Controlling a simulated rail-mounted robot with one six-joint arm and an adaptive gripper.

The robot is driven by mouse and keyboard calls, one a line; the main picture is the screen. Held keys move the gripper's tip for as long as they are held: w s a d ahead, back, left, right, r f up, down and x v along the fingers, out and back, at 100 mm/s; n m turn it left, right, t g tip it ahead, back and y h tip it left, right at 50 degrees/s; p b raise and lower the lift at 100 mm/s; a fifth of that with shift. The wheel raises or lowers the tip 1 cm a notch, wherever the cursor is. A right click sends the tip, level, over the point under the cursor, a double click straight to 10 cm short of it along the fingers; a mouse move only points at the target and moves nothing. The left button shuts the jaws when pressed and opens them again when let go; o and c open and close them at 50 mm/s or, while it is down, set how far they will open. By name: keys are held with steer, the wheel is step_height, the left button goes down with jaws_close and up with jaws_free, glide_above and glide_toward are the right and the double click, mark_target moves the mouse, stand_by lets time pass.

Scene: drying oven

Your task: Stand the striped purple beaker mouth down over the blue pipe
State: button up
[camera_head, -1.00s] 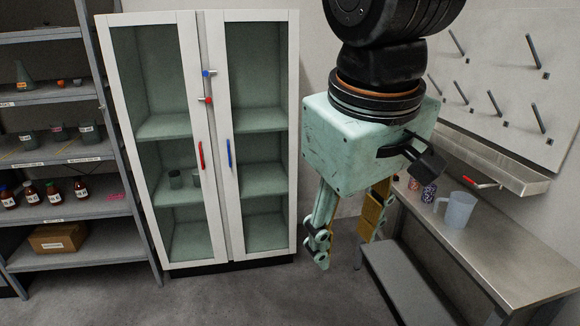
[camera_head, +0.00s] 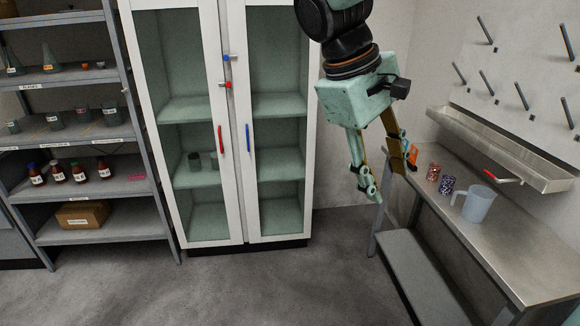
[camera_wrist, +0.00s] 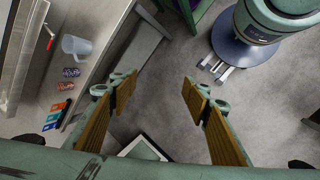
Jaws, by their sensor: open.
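A small purple patterned beaker (camera_head: 447,185) stands on the steel bench, between a red patterned one and a clear jug. It also shows in the wrist view (camera_wrist: 71,72). Its pattern is too small to be sure of stripes. Several slanted pegs stick out of the wall board, one of them a grey-blue peg (camera_head: 522,96); I cannot tell which is the blue pipe. My gripper (camera_head: 385,183) points down, open and empty, left of the beaker in the head view. The wrist view shows only floor between its fingers (camera_wrist: 160,92).
The jug (camera_head: 478,205) and red patterned beaker (camera_head: 433,172) flank the purple one. An orange item (camera_head: 412,156) is by my finger. A trough (camera_head: 505,150) with a red-handled tool runs above the bench (camera_head: 525,265). The cabinet (camera_head: 230,120) is closed.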

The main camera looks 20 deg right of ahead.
steer(key=w+d+f+n+g+h+p, duration=0.1)
steer(key=w+d+f+n+g+h, duration=0.15)
steer(key=w+d, duration=0.55)
steer(key=w+d+f+n+g+h+p, duration=0.15)
steer(key=w+d+f, duration=0.3)
steer(key=d, duration=0.65)
steer(key=w+d+f+n+g+h+p, duration=0.1)
steer(key=w+d+f+h, duration=0.2)
steer(key=w+d, duration=0.5)
steer(key=w+d+f+n+h+p, duration=0.1)
steer(key=w+d+f+n+h, duration=0.3)
steer(key=d+f, duration=0.6)
steer(key=n+h+p, duration=0.1)
steer(key=n+p, duration=0.1)
glide_toward(442, 182)
steer(key=shift+w+a, duration=0.25)
steer(key=shift+a, duration=0.35)
steer(key=shift+d+b, duration=0.15)
steer(key=shift+b, duration=0.15)
steer(key=shift+b+x, duration=0.3)
steer(key=shift+x, duration=3.85)
steer(key=shift+s, duration=0.15)
